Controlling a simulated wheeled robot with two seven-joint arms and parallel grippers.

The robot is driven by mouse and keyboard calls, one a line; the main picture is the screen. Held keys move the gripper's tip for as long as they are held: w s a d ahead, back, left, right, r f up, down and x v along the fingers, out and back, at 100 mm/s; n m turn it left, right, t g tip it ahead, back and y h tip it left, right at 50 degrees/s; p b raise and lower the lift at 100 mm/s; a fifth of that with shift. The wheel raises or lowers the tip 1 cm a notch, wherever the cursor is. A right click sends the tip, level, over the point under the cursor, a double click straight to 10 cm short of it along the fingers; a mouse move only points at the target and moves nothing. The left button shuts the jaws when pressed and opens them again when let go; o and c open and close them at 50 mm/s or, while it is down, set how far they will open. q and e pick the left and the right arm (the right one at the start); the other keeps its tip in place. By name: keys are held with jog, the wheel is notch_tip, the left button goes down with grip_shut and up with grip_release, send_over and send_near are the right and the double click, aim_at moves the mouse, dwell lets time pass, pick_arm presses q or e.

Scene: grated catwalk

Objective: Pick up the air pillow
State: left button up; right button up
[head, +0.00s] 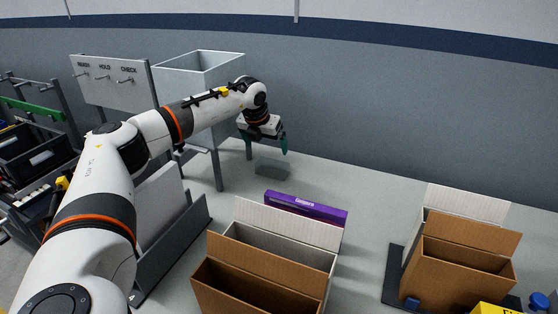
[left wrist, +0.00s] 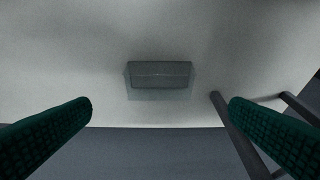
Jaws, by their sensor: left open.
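The air pillow (head: 272,169) looks like a small grey, partly see-through block lying on the pale surface in the head view. In the left wrist view the air pillow (left wrist: 160,75) lies ahead, centred between the fingers and apart from them. My left gripper (head: 265,140) is above the air pillow and slightly to its left, with green fingers spread. The same left gripper (left wrist: 160,110) shows two textured green fingers wide open and empty. My right gripper is not in either view.
A purple box (head: 305,206) lies nearer me, behind open cardboard boxes (head: 262,275). A grey bin on legs (head: 200,75) stands left of my gripper, one leg close by. More open boxes (head: 460,250) stand at the right. The surface right of the air pillow is clear.

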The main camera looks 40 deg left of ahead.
pick_arm(q)
send_over(272, 163)
jog(key=s, duration=0.3)
jog(key=f, duration=0.5)
jog(key=shift+w+d, duration=0.25)
jog(key=shift+d, duration=0.15)
jog(key=shift+w+a+f+p, duration=0.1)
jog(key=shift+w+f+p, duration=0.25)
jog(key=shift+f, duration=0.2)
jog(key=x, duration=0.5)
jog(key=shift+w, duration=0.1)
jog(key=shift+r, duration=0.1)
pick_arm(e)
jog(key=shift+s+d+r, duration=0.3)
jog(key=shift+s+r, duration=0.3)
pick_arm(q)
jog(key=c, duration=0.6)
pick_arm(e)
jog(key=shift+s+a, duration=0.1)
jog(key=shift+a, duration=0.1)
